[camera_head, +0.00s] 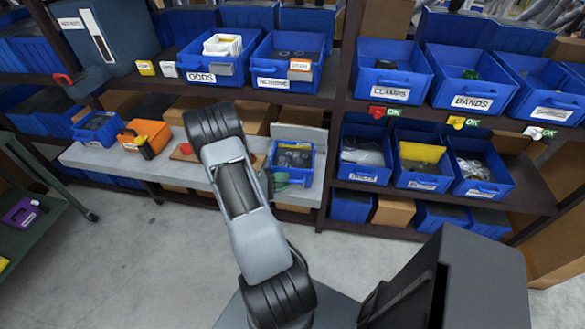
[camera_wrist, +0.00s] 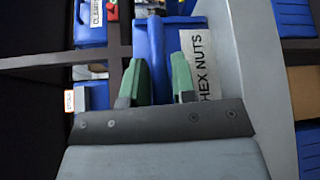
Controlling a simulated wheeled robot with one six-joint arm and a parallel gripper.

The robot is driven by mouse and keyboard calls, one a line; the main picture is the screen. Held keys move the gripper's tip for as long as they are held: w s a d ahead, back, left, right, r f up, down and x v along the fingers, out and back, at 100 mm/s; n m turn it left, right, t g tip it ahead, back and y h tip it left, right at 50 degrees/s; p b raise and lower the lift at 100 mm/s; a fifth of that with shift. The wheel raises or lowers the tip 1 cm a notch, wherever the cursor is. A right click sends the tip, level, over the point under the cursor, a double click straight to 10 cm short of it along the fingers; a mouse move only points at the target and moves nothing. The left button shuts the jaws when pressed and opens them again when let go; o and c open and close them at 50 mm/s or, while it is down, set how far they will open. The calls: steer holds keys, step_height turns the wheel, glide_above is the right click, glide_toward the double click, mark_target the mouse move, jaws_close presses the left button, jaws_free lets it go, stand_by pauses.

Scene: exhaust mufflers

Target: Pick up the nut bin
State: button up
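The nut bin is a blue open bin (camera_head: 306,162) with grey nuts inside, on the light grey bench shelf in the head view. In the wrist view its white label reads HEX NUTS (camera_wrist: 194,68), turned sideways. My gripper (camera_head: 273,181) is at the bin's front left in the head view, mostly hidden behind my arm. In the wrist view my gripper's two green fingers (camera_wrist: 162,78) stand apart at the bin's front. A blue part of the bin, seemingly its handle, shows between them; firm contact on both sides is not visible.
An orange bin (camera_head: 146,134) and a blue bin (camera_head: 97,128) stand left on the same bench (camera_head: 190,174). A shelf with labelled blue bins (camera_head: 286,62) is above. A dark upright (camera_head: 333,120) stands just right. The floor (camera_head: 150,250) in front is clear.

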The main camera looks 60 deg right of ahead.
jaws_close()
steer(key=shift+r, duration=0.1)
